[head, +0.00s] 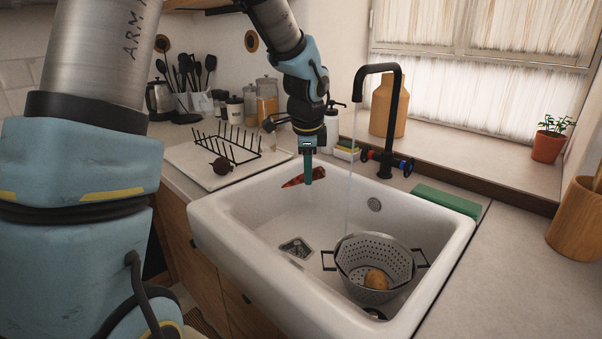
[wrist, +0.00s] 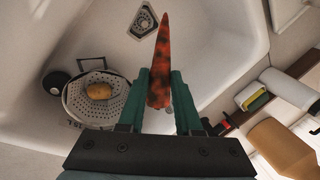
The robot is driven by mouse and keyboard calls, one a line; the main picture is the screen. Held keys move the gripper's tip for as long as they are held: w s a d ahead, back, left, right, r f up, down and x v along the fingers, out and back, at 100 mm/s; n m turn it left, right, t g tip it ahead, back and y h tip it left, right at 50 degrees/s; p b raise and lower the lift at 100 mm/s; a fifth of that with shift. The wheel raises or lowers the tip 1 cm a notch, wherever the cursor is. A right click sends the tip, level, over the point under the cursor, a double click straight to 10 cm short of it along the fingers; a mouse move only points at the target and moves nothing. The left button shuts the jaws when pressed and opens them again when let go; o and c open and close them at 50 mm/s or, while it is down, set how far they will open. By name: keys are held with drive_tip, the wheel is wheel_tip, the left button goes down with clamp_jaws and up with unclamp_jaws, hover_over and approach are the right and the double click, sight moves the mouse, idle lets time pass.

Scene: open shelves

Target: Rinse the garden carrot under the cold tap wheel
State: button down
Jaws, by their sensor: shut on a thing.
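My gripper (head: 309,180) is shut on the carrot (head: 292,182) and holds it over the left back part of the white sink (head: 215,220). In the wrist view the carrot (wrist: 162,50) is orange-red with dark patches and points away between the green fingers (wrist: 161,82). The black tap (head: 397,110) stands behind the sink with a red wheel (head: 369,155) and a blue wheel (head: 407,166). A thin water stream (head: 349,180) falls from its spout, to the right of the carrot and apart from it.
A grey colander (head: 350,262) holding a potato (head: 376,279) stands in the sink's right part, below the stream. A drying rack (head: 225,145) stands on the left counter. A sponge (head: 346,150), soap bottle (head: 331,130) and green cloth (head: 447,200) lie along the back edge.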

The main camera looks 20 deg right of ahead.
drive_tip(key=w+d+f, duration=0.2)
drive_tip(key=d, duration=0.8)
drive_tip(key=shift+w+d+b, duration=0.3)
drive_tip(key=shift+b, duration=0.1)
drive_tip(key=shift+f, duration=0.1)
drive_tip(key=shift+s, duration=0.1)
idle(0.4)
drive_tip(key=shift+s+d, duration=0.15)
drive_tip(key=shift+s, duration=0.35)
drive_tip(key=shift+w, duration=0.15)
drive_tip(key=shift+w+p, duration=0.3)
drive_tip(key=shift+w, duration=0.15)
